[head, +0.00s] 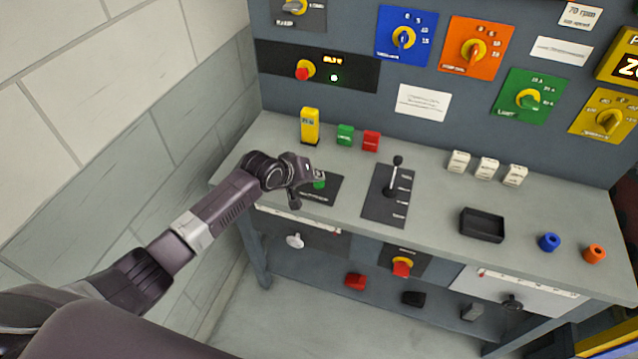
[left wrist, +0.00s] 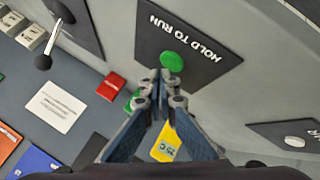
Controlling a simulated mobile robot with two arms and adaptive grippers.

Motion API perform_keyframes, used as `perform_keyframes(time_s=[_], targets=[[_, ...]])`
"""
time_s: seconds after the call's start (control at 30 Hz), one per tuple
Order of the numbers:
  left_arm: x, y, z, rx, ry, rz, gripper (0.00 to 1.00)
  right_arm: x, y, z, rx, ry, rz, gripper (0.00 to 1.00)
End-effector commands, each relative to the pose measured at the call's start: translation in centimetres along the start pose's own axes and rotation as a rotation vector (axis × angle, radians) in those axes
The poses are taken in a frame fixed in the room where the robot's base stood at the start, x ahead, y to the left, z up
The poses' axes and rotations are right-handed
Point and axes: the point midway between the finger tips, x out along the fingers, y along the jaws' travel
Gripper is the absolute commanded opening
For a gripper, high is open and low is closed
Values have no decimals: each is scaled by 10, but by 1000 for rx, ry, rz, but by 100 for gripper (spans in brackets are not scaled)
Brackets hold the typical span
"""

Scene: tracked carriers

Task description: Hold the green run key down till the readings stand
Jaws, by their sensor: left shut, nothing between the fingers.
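The green run key (head: 319,184) is a round button on a dark plate (head: 322,195) at the left of the bench, partly hidden by my gripper in the head view. In the left wrist view the key (left wrist: 172,61) shows whole on the plate lettered "HOLD TO RUN" (left wrist: 190,32). My left gripper (head: 306,181) is shut and empty, over the plate. Its fingertips (left wrist: 161,76) appear at the key's lower edge in the wrist view; I cannot tell whether they touch it or whether it is pressed. A lit reading (head: 333,60) shows on the black panel (head: 280,61). My right gripper is not in view.
A lever (head: 395,175) stands right of the key. A yellow block (head: 310,126), a green block (head: 345,135) and a red block (head: 371,140) stand behind it. A black tray (head: 482,225) sits farther right. A yellow display (head: 624,62) is lit at the right edge.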

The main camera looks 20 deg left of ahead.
Motion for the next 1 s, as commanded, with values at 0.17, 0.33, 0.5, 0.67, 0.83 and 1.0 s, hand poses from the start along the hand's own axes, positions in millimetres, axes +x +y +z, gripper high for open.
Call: perform_keyframes(time_s=[0.17,0.33,0.5,0.67,0.83,1.0], targets=[[3,-2,2,-1,0,0,0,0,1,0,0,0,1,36],[3,-2,2,0,0,-1,0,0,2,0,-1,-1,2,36],[4,-3,3,0,0,-1,0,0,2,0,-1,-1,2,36],[5,-4,4,-1,-1,-1,0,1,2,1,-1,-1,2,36],[6,-5,5,-1,-1,-1,0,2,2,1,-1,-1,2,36],[8,-6,6,0,-1,-1,0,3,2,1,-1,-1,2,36]])
